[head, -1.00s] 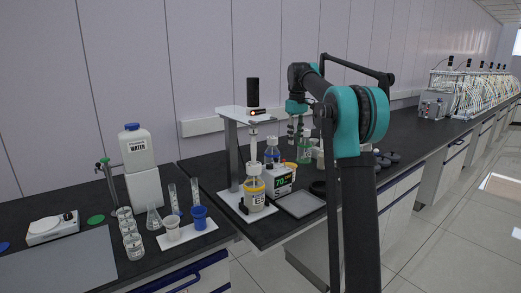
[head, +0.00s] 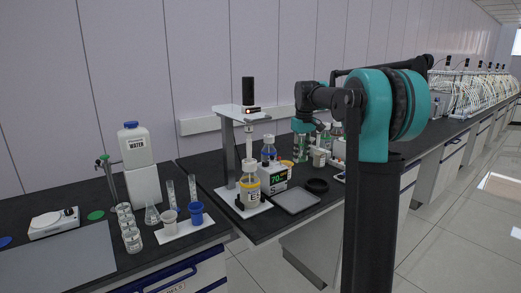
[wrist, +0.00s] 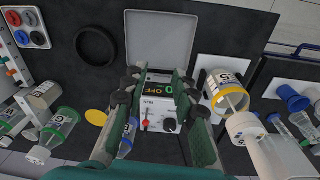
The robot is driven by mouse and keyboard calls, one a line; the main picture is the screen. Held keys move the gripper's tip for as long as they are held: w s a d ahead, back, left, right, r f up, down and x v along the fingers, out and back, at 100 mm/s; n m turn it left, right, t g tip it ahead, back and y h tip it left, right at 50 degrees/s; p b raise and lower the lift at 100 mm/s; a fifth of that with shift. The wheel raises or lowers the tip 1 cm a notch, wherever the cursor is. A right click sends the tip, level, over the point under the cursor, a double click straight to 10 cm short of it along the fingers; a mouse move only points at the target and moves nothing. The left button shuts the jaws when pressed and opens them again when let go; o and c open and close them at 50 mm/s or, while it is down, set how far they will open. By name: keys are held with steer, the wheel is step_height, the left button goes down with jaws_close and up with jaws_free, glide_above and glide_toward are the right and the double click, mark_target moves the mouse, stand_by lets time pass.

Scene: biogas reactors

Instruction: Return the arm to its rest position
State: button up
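My arm reaches up in the right half of the head view and bends over the dark bench. My gripper (wrist: 160,88) points down in the wrist view. Its two green fingers stand apart with nothing held between them. Below the fingers is a box-shaped device (wrist: 158,115) with a lit display and a grey plate. In the head view this device (head: 274,179) stands left of my gripper. The gripper is small there, and its fingertips are hard to make out.
A yellow-collared bottle (head: 249,186) stands under a stirrer stand (head: 229,155) at the bench's left. Glassware and a water jug (head: 136,147) occupy the left bench. Tubed reactors (head: 470,92) line the far right.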

steer(key=s+d+f+m+t, duration=0.1)
steer(key=s+f+m, duration=0.1)
steer(key=s+f, duration=0.6)
steer(key=s+d+f+m+t, duration=0.1)
steer(key=s+f, duration=0.8)
steer(key=s, duration=0.6)
steer(key=s+d+f+m+t, duration=0.1)
steer(key=s+f+m, duration=0.1)
steer(key=s+f, duration=0.6)
steer(key=s, duration=0.4)
steer(key=shift+s+f+m, duration=0.15)
steer(key=shift+f+m, duration=0.1)
steer(key=shift+m, duration=0.05)
steer(key=shift+d, duration=0.1)
